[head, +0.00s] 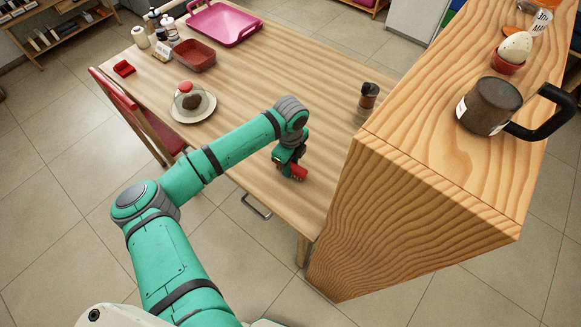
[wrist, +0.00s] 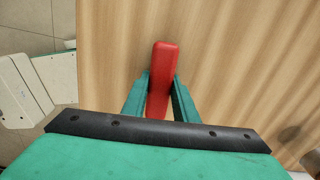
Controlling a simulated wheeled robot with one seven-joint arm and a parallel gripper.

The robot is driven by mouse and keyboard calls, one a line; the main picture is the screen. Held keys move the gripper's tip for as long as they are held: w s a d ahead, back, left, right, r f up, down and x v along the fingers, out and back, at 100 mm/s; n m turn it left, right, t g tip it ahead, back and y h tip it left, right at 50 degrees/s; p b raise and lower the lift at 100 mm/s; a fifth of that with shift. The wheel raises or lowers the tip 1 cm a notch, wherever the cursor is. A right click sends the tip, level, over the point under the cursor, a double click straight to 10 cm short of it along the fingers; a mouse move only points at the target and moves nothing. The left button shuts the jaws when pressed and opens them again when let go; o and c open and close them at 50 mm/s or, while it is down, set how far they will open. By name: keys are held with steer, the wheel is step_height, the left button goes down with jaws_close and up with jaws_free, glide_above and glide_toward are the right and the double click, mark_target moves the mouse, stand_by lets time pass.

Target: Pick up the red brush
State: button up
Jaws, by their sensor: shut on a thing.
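The red brush (wrist: 162,68) shows in the wrist view as a long red block between the two green fingers, its far end pointing up the picture. My gripper (wrist: 161,88) is shut on it, with a finger against each side. In the head view the gripper (head: 292,171) is low over the near part of the wooden table, and part of the red brush (head: 299,173) shows beside it. The rest of the brush is hidden by the gripper. I cannot tell whether the brush touches the tabletop.
A tall wooden shelf unit (head: 420,190) stands close on the right, with a dark mug (head: 490,106) on top. On the table (head: 262,68) are a dark cup (head: 368,95), a domed plate (head: 190,105), a red tray (head: 193,56) and a pink tray (head: 225,25). The middle tabletop is clear.

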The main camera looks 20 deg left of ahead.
steer(key=shift+r, duration=0.8)
steer(key=s+d+r, duration=0.2)
steer(key=s+r, duration=0.9)
steer(key=s, duration=0.2)
steer(key=shift+s+d+r, duration=0.25)
steer(key=shift+s, duration=0.15)
